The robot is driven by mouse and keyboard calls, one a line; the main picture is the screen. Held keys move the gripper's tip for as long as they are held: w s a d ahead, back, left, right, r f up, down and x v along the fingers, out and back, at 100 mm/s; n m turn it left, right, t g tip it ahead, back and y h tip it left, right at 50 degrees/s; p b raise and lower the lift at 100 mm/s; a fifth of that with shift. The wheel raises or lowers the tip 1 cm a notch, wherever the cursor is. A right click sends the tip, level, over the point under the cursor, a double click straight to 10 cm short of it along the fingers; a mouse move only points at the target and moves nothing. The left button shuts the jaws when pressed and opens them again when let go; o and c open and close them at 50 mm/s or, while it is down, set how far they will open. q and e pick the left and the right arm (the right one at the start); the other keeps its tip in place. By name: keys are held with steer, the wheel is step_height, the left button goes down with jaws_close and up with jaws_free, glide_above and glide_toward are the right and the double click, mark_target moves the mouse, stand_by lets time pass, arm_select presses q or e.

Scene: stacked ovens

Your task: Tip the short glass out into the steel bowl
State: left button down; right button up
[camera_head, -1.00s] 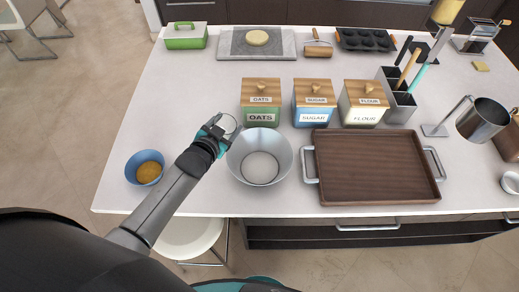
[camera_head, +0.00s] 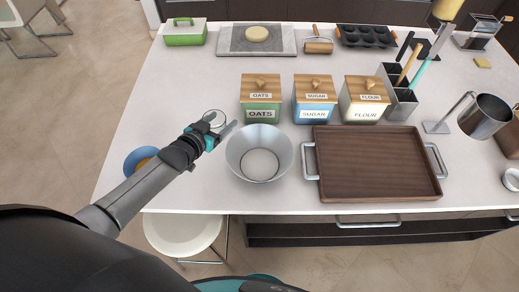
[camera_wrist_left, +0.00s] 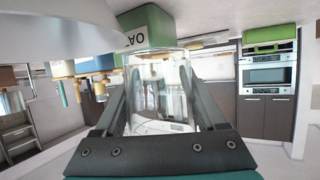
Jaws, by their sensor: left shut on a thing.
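The short glass (camera_head: 214,118) is clear and stands out as a pale round shape just left of the steel bowl. My left gripper (camera_head: 217,130) is shut on it. The left wrist view shows the clear glass (camera_wrist_left: 160,90) between the two dark fingers of my left gripper (camera_wrist_left: 160,105). Its exact tilt and contents are hard to make out. The steel bowl (camera_head: 236,158) sits on the counter near the front edge, right of my gripper; its inside looks empty. My right gripper is not in view.
The oats canister (camera_head: 261,114) stands behind the bowl, with the sugar (camera_head: 314,114) and flour (camera_head: 364,113) canisters to its right. A wooden tray (camera_head: 375,165) lies right of the bowl. A blue bowl (camera_head: 131,164) is partly behind my left arm. Counter left of the glass is clear.

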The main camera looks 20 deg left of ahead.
arm_select(q)
steer(key=shift+r, duration=0.15)
step_height(320, 180, up, 2)
steer(key=shift+r+p, duration=0.2)
steer(key=shift+p, duration=0.4)
steer(key=shift+r, duration=1.2)
steer(key=shift+d, duration=0.1)
